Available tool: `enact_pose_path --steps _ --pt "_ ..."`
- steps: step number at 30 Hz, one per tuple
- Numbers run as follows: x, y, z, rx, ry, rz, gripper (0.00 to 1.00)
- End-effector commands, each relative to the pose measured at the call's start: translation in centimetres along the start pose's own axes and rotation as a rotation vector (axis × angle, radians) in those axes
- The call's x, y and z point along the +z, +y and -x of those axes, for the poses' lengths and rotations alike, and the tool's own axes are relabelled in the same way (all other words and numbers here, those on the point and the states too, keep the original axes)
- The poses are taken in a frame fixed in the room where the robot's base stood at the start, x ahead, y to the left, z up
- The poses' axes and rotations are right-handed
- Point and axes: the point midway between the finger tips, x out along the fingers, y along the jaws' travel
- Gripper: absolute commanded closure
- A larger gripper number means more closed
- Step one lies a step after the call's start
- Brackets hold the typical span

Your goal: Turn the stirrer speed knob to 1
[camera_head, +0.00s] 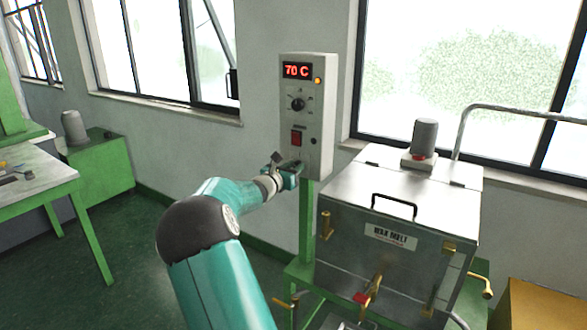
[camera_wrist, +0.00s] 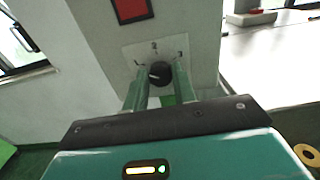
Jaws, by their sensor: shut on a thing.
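The stirrer speed knob (camera_wrist: 160,72) is a small dark round knob on a pale plate low on the grey control box (camera_head: 288,120). In the wrist view it sits between the fingertips of my gripper (camera_wrist: 160,86), which is shut on it. A light pointer mark on the knob faces roughly left. Small marks stand around it at left, top and right; the top one looks like a 2, the others are too small to read surely. In the head view my gripper (camera_head: 297,166) is at the box's lower part and hides the knob.
Above on the box are a red display (camera_head: 297,70) reading 70 C, an orange lamp (camera_head: 318,80), another black knob (camera_head: 297,104) and a red switch (camera_head: 296,138). The metal wax melt tank (camera_head: 345,230) stands close at the right.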

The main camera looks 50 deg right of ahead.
Motion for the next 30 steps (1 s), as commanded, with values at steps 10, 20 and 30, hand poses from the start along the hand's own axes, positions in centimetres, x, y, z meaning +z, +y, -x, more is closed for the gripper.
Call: enact_pose_path --steps 10,20,30 --pt "-0.1 0.0 0.0 0.0 0.001 0.0 0.52" --pt "0.0 0.1 2.6 0.004 0.002 -0.001 0.52" --pt "0.0 0.1 10.1 0.004 0.003 -0.002 0.52"
